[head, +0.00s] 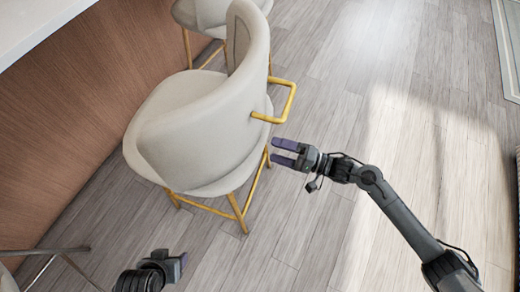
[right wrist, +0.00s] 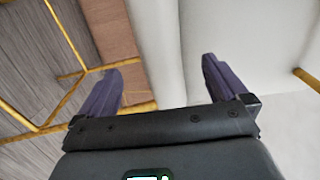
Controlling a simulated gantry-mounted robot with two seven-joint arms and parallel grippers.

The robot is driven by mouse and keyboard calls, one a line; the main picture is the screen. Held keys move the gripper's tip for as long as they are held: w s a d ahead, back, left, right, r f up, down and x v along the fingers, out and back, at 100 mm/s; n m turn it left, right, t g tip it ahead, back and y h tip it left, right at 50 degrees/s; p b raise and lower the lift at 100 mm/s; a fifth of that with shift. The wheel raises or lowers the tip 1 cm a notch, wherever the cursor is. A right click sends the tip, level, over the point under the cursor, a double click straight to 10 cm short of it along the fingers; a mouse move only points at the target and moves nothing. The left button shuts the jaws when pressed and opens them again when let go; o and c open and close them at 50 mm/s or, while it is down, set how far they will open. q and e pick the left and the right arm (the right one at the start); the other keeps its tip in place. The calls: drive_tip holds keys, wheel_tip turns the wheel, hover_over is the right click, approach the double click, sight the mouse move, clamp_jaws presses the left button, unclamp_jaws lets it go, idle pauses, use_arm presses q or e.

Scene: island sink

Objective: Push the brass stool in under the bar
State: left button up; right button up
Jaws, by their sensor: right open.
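The brass stool (head: 190,125) has a cream shell seat and gold legs, with a gold handle (head: 287,100) on its back. It stands beside the wood-panelled bar (head: 60,115). My right gripper (head: 278,152) is open and empty, just right of the stool's back and below the handle, apart from it in the head view. In the right wrist view, the open fingers (right wrist: 160,85) face the cream shell (right wrist: 155,50), with gold bars at the left. My left gripper (head: 178,265) is at the bottom of the head view, left of and below the stool; its jaw opening is unclear.
A second cream stool (head: 210,15) stands beyond, along the bar. A metal-legged chair (head: 45,258) is at the lower left. The pale counter top (head: 35,25) overhangs the panel. The wood floor (head: 370,90) to the right is clear.

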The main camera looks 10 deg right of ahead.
sight(261, 145)
drive_tip(key=x, duration=0.6)
drive_tip(key=shift+w+r+p, duration=0.15)
drive_tip(key=shift+p, duration=0.2)
drive_tip(key=shift+w+a, duration=0.3)
drive_tip(key=shift+a, duration=0.35)
clamp_jaws()
drive_tip(key=shift+d+f, duration=0.1)
drive_tip(key=shift+f, duration=0.35)
